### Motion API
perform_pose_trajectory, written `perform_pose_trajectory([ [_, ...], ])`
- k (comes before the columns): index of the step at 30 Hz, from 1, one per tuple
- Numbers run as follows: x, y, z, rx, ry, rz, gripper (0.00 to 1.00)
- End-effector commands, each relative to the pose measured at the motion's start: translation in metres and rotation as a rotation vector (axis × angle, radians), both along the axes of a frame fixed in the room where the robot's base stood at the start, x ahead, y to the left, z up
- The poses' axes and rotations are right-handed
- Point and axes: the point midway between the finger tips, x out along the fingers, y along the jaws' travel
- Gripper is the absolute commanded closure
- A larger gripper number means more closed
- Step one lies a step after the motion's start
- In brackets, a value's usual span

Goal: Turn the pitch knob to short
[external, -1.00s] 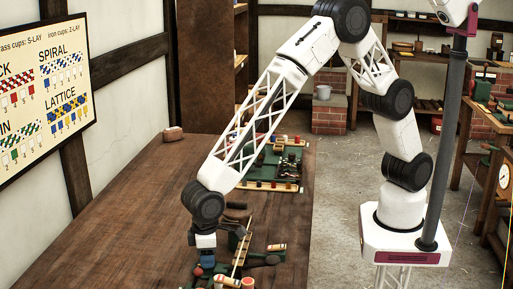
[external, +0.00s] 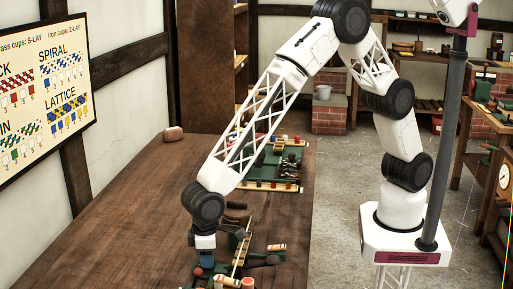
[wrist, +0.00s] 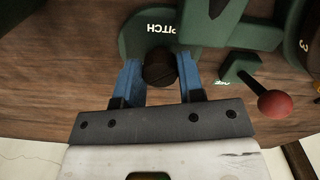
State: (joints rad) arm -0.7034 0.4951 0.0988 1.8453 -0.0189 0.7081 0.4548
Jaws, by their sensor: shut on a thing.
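The pitch knob (wrist: 159,71) is a small dark round knob on a dark green machine plate (wrist: 125,38) marked PITCH, which reads upside down in the wrist view. The blue fingers of my gripper (wrist: 160,80) stand on either side of the knob and are shut on it. In the external view my gripper (external: 206,257) points down over the near part of the bench, and the knob is hidden there. The knob's pointer and any short mark cannot be made out.
A lever with a red ball (wrist: 276,103) stands close to the right of the fingers in the wrist view. Another green machine (external: 275,165) sits farther back on the wooden bench (external: 120,225). The bench's left part is mostly clear.

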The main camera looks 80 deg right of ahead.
Motion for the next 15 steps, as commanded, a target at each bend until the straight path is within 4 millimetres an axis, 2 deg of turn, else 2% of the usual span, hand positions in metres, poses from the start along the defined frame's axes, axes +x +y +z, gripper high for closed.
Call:
perform_pose_trajectory([
  [15, 0.0, 0.0001, 0.0002, 0.0, 0.0, -0.353, 0.88],
])
